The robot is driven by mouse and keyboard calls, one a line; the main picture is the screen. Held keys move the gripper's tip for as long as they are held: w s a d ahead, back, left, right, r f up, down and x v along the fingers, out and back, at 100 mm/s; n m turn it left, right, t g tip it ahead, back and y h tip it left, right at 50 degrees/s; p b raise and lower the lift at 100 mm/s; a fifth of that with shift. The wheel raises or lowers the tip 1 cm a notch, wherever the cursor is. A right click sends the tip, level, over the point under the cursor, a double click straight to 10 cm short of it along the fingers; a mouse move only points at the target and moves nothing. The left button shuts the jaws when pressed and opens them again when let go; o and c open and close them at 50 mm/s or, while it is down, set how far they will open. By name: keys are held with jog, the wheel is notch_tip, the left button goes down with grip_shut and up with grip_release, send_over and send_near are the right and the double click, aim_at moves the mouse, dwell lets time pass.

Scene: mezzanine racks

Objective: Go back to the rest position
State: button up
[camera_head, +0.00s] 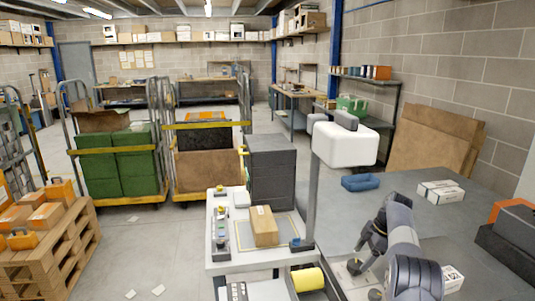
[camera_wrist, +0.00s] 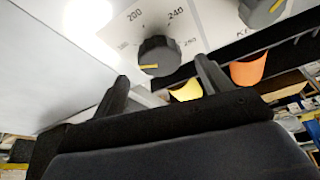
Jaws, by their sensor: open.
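My gripper (camera_wrist: 161,67) is open in the wrist view, with its two dark fingers spread and nothing between them in its grasp. A black dial knob (camera_wrist: 158,56) with a yellow mark is right in front of the fingertips, on a white panel (camera_wrist: 115,20) numbered 200, 240 and 280. I cannot tell whether the fingers touch the knob. In the head view my gripper (camera_head: 356,262) is low at the front right, reaching down beside a pale panel; my arm hides part of that area.
A second knob (camera_wrist: 262,10) is close by. A white bench (camera_head: 222,262) holds a cardboard box (camera_head: 264,226). A grey surface (camera_head: 400,195) on the right carries a blue item (camera_head: 360,183) and a white box (camera_head: 440,191). Loaded carts (camera_head: 120,150) stand behind; floor (camera_head: 140,250) is mostly clear.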

aim_at(356, 264)
jog(key=p+v, duration=0.6)
jog(key=v, duration=0.2)
jog(key=b+x, duration=0.6)
jog(key=x, duration=0.5)
jog(key=shift+f, duration=0.25)
jog(key=m+t+b, duration=0.1)
jog(key=m+b, duration=0.1)
jog(key=m, duration=0.1)
jog(key=shift+s, duration=0.1)
jog(key=m+t, duration=0.1)
jog(key=m, duration=0.1)
jog(key=m+h, duration=0.1)
jog(key=m, duration=0.1)
jog(key=shift+s+a+r+m+t, duration=0.15)
jog(key=shift+r+m+t, duration=0.05)
jog(key=shift+m+t, duration=0.2)
jog(key=m+h+p, duration=0.1)
jog(key=m+p, duration=0.2)
jog(key=m, duration=0.1)
jog(key=shift+a+r+m+t+h+p, duration=0.1)
jog(key=shift+r+m+t+h+p, duration=0.1)
jog(key=shift+m+t+h+p, duration=0.2)
jog(key=m+p, duration=0.2)
jog(key=shift+f+h+p, duration=0.1)
jog(key=shift+h+p, duration=0.2)
jog(key=shift+h, duration=0.1)
jog(key=shift+f+m, duration=0.15)
jog(key=shift+m, duration=0.15)
